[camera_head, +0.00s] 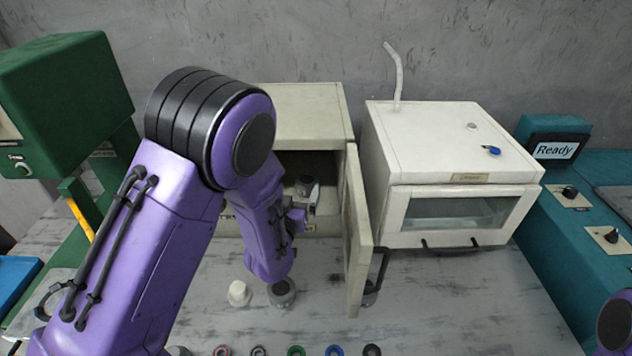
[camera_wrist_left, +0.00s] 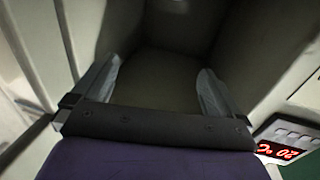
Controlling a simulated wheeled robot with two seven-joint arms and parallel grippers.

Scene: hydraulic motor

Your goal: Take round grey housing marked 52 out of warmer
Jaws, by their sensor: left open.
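The warmer (camera_head: 300,100) is a beige box with its door (camera_head: 356,235) swung open towards me. A small round grey part (camera_head: 305,183) sits inside it; no number is readable on it. My left arm reaches into the opening and covers its left part. My left gripper (camera_wrist_left: 157,90) is open; in the left wrist view its two grey fingers stand wide apart inside a pale, walled space, with nothing visible between them. Another round grey part (camera_head: 282,292) stands on the table in front of the warmer, its marking also unreadable. My right gripper is out of view.
A white cup-like part (camera_head: 239,293) stands beside the grey part on the table. Several coloured rings (camera_head: 296,351) lie along the front. A white windowed oven (camera_head: 450,160) stands right of the open door. A red display (camera_wrist_left: 279,150) shows at the wrist view's lower right.

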